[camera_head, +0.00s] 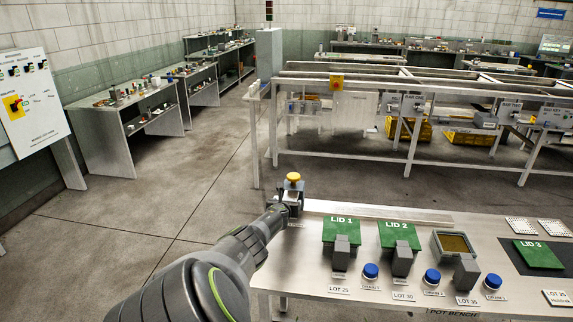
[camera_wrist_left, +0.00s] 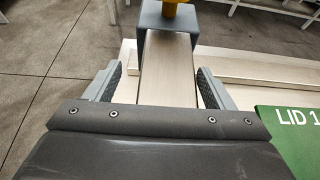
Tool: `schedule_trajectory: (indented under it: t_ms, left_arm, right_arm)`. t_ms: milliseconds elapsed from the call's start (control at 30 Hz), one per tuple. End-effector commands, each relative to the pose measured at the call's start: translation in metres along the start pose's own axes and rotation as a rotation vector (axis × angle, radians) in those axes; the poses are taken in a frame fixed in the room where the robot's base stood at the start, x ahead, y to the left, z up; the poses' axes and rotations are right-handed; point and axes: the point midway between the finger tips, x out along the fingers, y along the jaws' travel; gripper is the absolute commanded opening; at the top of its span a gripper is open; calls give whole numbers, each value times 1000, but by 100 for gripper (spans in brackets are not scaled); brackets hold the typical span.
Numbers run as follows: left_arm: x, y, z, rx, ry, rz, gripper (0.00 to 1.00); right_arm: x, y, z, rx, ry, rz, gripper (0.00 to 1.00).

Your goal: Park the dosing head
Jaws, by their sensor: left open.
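A small grey device with a yellow knob (camera_head: 293,177) stands at the left end of the pot bench (camera_head: 385,300); I cannot tell whether it is the dosing head. My left gripper (camera_head: 284,209) is right at it, and the arm hides part of its front. In the left wrist view the gripper (camera_wrist_left: 157,86) is open, its fingers on either side of a pale metal bar (camera_wrist_left: 168,70). Gaps show between the bar and both fingers. A grey block (camera_wrist_left: 168,22) with the yellow knob (camera_wrist_left: 172,4) is just beyond. My right gripper is not in view.
On the bench are green LID 1 (camera_head: 342,230), LID 2 (camera_head: 399,236), an open pot (camera_head: 455,243), and LID 3 (camera_head: 539,255) on a dark mat. Blue buttons (camera_head: 370,271) line the front. A long metal frame (camera_head: 410,160) stands behind. The floor at left is clear.

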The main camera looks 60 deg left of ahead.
Motion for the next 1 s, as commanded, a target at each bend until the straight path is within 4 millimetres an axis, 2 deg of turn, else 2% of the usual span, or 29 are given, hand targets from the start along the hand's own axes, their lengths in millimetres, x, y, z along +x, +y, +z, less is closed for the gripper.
schedule_trajectory:
  t_ms: [167,367,733,1000]
  left_arm:
    - [-2,-1,2,0,-1,-3,76]
    - [-16,-1,4,3,0,-4,76]
    - [-60,0,4,0,1,-4,76]
    - [-93,0,2,-1,0,-3,76]
  right_arm:
    - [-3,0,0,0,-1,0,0]
    - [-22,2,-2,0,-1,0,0]
    - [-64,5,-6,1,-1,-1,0]
    - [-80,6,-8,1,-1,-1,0]
